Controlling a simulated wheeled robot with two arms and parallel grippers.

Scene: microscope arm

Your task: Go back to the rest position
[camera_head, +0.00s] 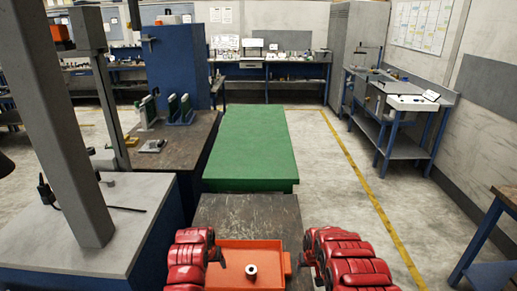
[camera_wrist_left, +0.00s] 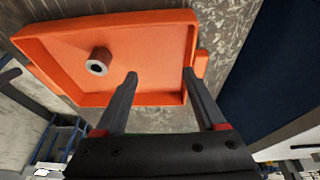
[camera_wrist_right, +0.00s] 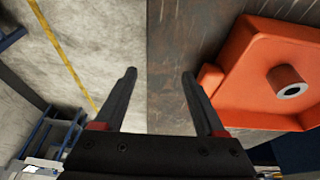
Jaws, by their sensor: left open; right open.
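An orange tray (camera_head: 236,272) lies on the dark worn tabletop at the bottom of the head view, between my two red arms. A small metal cylinder (camera_head: 251,270) stands in the tray; it also shows in the left wrist view (camera_wrist_left: 98,61) and the right wrist view (camera_wrist_right: 287,82). My left gripper (camera_wrist_left: 160,75) is open over the tray's edge, its fingers apart with nothing between them. My right gripper (camera_wrist_right: 160,74) is open and empty beside the tray, next to the table's edge. In the head view, my arms hide part of the tray's sides.
A green table (camera_head: 248,145) stands beyond the dark table (camera_head: 250,212). A grey-topped bench (camera_head: 130,215) with a tall column is at left. Workbenches (camera_head: 400,105) line the right wall. Concrete floor with a yellow line (camera_head: 362,180) is free at right.

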